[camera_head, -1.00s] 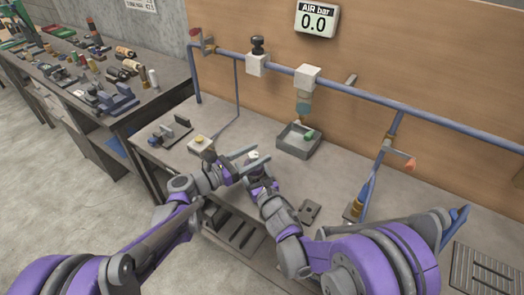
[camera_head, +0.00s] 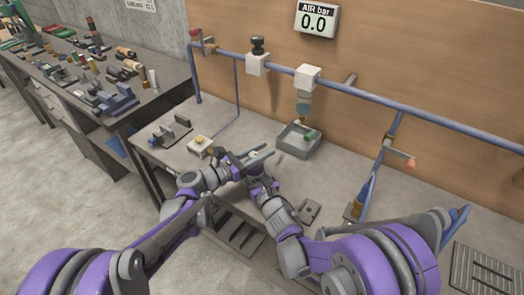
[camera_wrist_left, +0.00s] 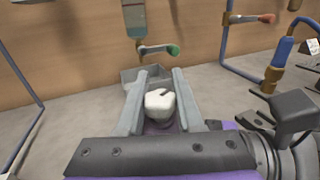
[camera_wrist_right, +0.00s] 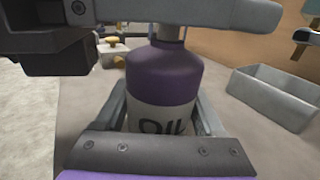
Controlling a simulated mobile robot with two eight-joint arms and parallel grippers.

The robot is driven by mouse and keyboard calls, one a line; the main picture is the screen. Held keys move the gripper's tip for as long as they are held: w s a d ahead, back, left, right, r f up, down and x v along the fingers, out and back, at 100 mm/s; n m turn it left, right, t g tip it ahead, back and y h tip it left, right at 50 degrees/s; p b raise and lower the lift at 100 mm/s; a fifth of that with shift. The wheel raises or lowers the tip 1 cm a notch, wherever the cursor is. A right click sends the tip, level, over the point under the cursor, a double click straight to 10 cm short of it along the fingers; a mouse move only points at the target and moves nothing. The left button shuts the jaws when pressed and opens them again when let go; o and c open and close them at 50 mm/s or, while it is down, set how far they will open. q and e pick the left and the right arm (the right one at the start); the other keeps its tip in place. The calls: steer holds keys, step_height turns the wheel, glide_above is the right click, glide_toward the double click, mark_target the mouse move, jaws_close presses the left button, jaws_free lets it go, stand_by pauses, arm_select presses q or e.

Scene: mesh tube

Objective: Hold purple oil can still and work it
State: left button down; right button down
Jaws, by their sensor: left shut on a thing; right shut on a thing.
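The purple oil can (camera_wrist_right: 162,75) stands upright in the right wrist view, with a pale label reading OIL. My right gripper (camera_wrist_right: 162,112) is shut around its body, one finger on each side. My left gripper (camera_head: 262,155) reaches across from the left above the can. In the left wrist view its two fingers are shut on the can's white top piece (camera_wrist_left: 160,103), and purple shows below it. In the head view the grippers hide most of the can.
A grey tray (camera_head: 286,145) sits just behind the grippers, under a hanging pipe fitting with a green-ended handle (camera_head: 309,134). A block with a yellow button (camera_head: 199,145) is to the left. A flat dark plate (camera_head: 309,211) lies to the right. Blue pipes (camera_head: 415,110) run along the wall.

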arm_select(q)
steer(key=shift+n+t+y, duration=0.3)
steer(key=shift+t, duration=0.1)
steer(key=n+t+y, duration=0.3)
steer(key=shift+w+a+t+y, duration=0.25)
steer(key=shift+w+t+y, duration=0.05)
steer(key=shift+w+a+n+t+y, duration=0.15)
steer(key=shift+n+t+y, duration=0.2)
steer(key=shift+n+y, duration=0.2)
steer(key=shift+w+a+n+t+y, duration=0.15)
steer(key=shift+n+t+y, duration=0.25)
steer(key=shift+y, duration=0.25)
steer(key=shift+s, duration=0.1)
steer(key=c, duration=0.5)
jaws_free()
steer(key=shift+c, duration=0.2)
steer(key=v, duration=1.2)
